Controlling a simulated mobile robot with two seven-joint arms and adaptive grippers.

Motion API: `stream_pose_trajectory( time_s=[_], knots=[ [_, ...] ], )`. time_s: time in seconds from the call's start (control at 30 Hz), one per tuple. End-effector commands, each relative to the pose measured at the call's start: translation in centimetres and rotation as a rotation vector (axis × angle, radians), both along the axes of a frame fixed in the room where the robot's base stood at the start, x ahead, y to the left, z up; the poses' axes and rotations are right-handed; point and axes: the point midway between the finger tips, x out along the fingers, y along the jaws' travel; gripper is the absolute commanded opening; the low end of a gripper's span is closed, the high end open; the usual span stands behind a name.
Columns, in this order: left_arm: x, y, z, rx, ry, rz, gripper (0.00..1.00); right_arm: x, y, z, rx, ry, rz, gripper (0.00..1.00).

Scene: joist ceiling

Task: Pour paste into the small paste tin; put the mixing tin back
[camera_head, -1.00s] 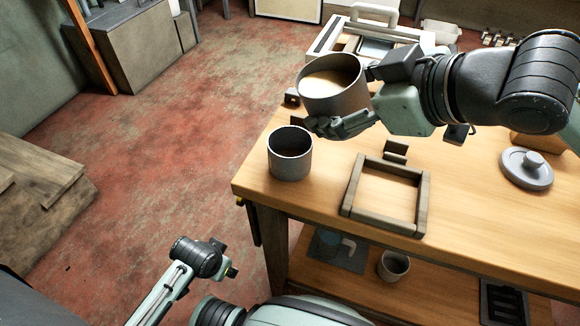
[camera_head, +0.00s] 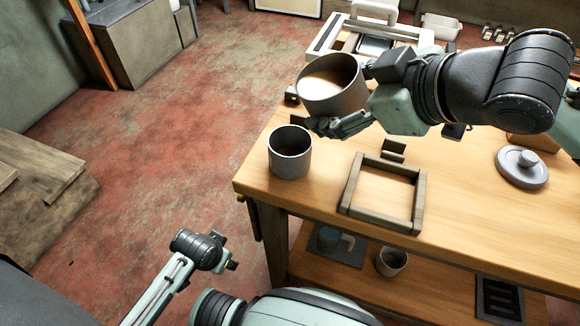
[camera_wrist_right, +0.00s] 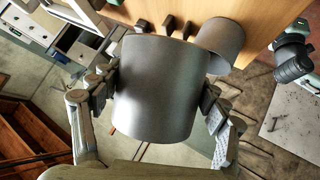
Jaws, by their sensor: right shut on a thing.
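The mixing tin (camera_head: 345,101) is a wide grey metal tin with tan paste inside. My right gripper (camera_head: 345,108) is shut on it and holds it above the table, tilted a little to the left. In the right wrist view the mixing tin (camera_wrist_right: 157,90) sits between both fingers (camera_wrist_right: 160,100).
A square wooden frame (camera_head: 384,217) lies on the wooden table (camera_head: 465,215) in front of the tins. A grey round lid (camera_head: 522,167) lies at the right. A tray with a handle (camera_head: 372,30) stands behind. A cup (camera_head: 391,262) is on the lower shelf.

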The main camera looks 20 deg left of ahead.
Motion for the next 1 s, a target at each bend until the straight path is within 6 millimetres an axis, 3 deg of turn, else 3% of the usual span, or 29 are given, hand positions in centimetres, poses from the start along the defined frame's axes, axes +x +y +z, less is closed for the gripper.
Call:
stream_pose_trajectory(
  time_s=[1.0],
  knots=[
    [0.00,0.01,0.01,0.000,0.000,0.000,0.46,0.06,-0.02,0.64,-0.130,-0.075,0.002,0.15]
  ],
)
